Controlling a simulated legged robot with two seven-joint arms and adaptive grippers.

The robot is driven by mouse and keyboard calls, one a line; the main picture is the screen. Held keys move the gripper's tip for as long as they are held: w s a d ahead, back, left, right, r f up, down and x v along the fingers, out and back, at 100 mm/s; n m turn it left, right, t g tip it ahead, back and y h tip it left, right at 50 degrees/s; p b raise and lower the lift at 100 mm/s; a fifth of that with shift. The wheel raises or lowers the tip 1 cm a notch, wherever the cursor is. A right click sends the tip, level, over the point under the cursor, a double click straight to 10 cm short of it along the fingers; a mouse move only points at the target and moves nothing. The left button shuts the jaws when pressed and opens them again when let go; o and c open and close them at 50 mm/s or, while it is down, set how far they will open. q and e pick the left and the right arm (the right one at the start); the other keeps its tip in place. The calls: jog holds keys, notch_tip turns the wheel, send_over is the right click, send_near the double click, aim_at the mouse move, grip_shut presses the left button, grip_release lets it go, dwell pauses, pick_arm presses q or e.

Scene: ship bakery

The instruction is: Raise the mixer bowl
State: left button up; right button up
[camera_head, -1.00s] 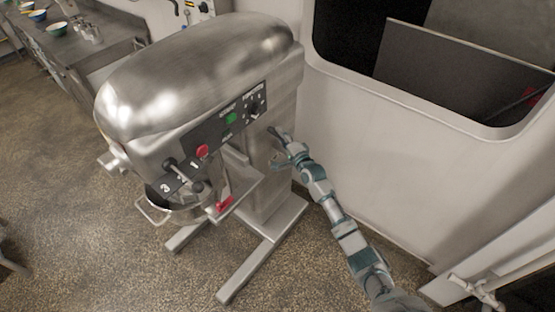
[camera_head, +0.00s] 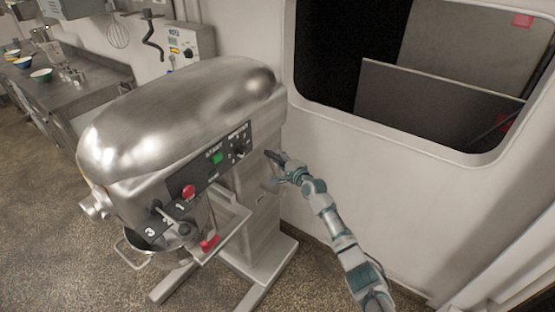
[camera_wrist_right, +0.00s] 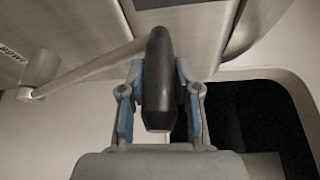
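The steel mixer (camera_head: 180,115) stands left of centre in the head view. Its bowl (camera_head: 140,250) hangs low under the mixer head, partly hidden by the head and front parts. A lever with a metal arm (camera_wrist_right: 95,68) and black handle (camera_wrist_right: 158,85) fills the middle of the right wrist view. The handle also shows at the mixer's right side in the head view (camera_head: 274,156). My right gripper (camera_wrist_right: 163,100) has a finger on each side of the handle and appears closed on it. My left gripper is not in view.
A white wall with a dark window opening (camera_head: 440,80) is close to the right of my right arm. A steel counter (camera_head: 75,95) with bowls stands at the back left. The mixer's feet (camera_head: 265,275) spread over the floor. Floor is clear at the left.

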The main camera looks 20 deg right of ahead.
jog(key=o, duration=0.4)
jog(key=shift+w+d+r, duration=0.1)
jog(key=shift+d, duration=0.2)
jog(key=shift+w+d+f, duration=0.2)
jog(key=shift+d+f, duration=0.05)
jog(key=v, duration=1.2)
jog(key=shift+a+f, duration=0.1)
